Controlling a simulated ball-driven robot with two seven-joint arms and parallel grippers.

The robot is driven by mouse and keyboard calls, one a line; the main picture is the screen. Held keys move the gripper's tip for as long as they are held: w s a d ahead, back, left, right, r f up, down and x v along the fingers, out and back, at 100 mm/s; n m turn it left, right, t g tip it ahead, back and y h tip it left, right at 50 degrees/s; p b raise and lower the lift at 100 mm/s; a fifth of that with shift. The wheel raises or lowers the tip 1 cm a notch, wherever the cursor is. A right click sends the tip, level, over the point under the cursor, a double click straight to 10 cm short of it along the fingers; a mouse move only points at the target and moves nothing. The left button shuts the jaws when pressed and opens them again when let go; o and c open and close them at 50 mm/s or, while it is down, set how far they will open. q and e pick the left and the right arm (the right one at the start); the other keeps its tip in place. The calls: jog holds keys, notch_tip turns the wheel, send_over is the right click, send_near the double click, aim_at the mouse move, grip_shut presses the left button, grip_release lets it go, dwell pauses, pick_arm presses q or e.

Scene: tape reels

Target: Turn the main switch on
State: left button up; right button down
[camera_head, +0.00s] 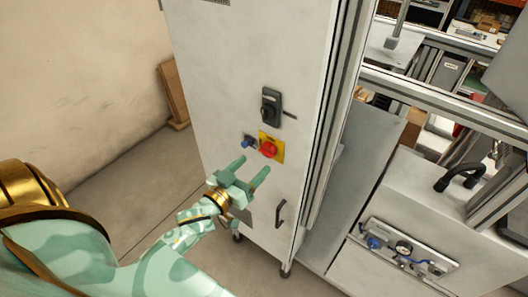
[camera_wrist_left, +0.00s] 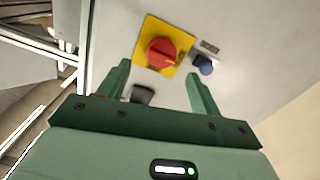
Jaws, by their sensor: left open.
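The main switch is a red rotary knob (camera_head: 268,149) on a yellow square plate (camera_head: 277,140), on the front of a tall light-grey cabinet (camera_head: 240,60). In the left wrist view the red knob (camera_wrist_left: 160,52) sits ahead of the fingers, roughly between their tips, on its yellow plate (camera_wrist_left: 147,27). My left gripper (camera_head: 252,170) is open, with its two fingers apart in front of the cabinet, just below the switch. I see no contact with the knob. In the left wrist view nothing is between my left gripper's fingers (camera_wrist_left: 160,77). My right gripper is not in view.
A blue button (camera_head: 248,143) is beside the switch, and a black handle (camera_head: 271,107) is above it. A dark pull handle (camera_head: 281,213) is lower on the cabinet. A grey bench (camera_head: 400,200) with a gauge panel stands at right. The floor at left is open.

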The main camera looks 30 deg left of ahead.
aim_at(264, 154)
pick_arm(q)
jog(key=w, duration=0.4)
jog(key=shift+w, duration=0.35)
jog(key=shift+w+d, duration=0.2)
jog(key=shift+w, duration=0.4)
jog(key=c, duration=1)
